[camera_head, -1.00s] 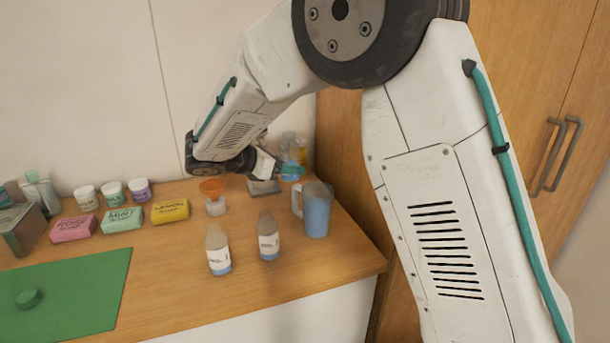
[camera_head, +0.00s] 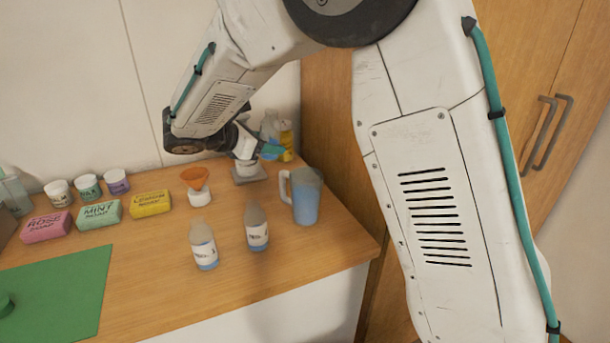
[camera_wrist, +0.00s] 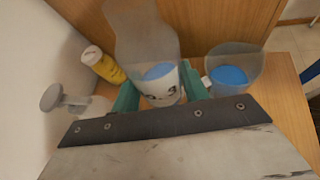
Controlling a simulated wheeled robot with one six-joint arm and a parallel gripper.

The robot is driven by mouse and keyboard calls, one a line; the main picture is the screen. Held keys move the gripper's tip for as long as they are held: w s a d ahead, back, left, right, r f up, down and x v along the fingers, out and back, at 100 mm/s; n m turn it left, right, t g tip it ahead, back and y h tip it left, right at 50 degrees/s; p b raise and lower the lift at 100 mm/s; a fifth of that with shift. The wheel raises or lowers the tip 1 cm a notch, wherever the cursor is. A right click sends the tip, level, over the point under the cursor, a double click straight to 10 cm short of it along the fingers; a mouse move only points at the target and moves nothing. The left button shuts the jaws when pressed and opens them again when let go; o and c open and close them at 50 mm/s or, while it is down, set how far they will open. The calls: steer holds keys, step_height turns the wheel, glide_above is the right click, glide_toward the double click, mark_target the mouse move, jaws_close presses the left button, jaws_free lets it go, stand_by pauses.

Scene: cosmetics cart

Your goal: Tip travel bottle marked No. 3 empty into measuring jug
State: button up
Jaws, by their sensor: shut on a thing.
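My gripper (camera_wrist: 160,90) is shut on a clear bottle (camera_wrist: 147,40) with a white label and blue liquid low inside. The bottle looks roughly upright; I cannot read its number. In the head view my gripper (camera_head: 268,151) is at the back of the counter, partly behind my arm, with the bottle (camera_head: 270,124) showing faintly there. The measuring jug (camera_head: 306,197), clear with a handle and blue liquid, stands in front and to the right of the gripper. It also shows right of the held bottle in the wrist view (camera_wrist: 233,72).
Two more labelled bottles with blue liquid, one left (camera_head: 204,246) and one right (camera_head: 256,228), stand left of the jug. An orange funnel (camera_head: 195,178), yellow bottle (camera_head: 286,139), soap boxes (camera_head: 102,212) and a green mat (camera_head: 60,290) are around.

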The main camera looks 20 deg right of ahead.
steer(key=shift+s+d+f+m+t+y, duration=0.15)
steer(key=shift+s+f+m+t+y, duration=0.15)
steer(key=shift+m+t+y, duration=0.35)
steer(key=shift+s+d+r+m+t, duration=0.1)
steer(key=shift+r+m+t, duration=0.2)
steer(key=shift+m, duration=0.25)
steer(key=shift+s+d+f+m+t+y, duration=0.15)
steer(key=shift+s+f+m+t+y, duration=0.2)
steer(key=shift+m+y, duration=0.15)
steer(key=shift+w+r+m+t+y, duration=0.15)
steer(key=shift+r+m+t+y, duration=0.1)
steer(key=shift+r+m+t, duration=0.3)
steer(key=m+t, duration=0.1)
steer(key=w+f+m+t+y, duration=0.1)
steer(key=m, duration=0.1)
steer(key=shift+a+t, duration=0.25)
steer(key=shift+a, duration=0.15)
steer(key=shift+s+d+f+m+t, duration=0.2)
steer(key=shift+s+m+t, duration=0.1)
steer(key=shift+m, duration=0.15)
steer(key=shift+s+p, duration=0.1)
steer(key=shift+p, duration=0.2)
steer(key=shift+d+f+m+t+y, duration=0.1)
steer(key=shift+m+t+y, duration=0.3)
steer(key=shift+m+t, duration=0.25)
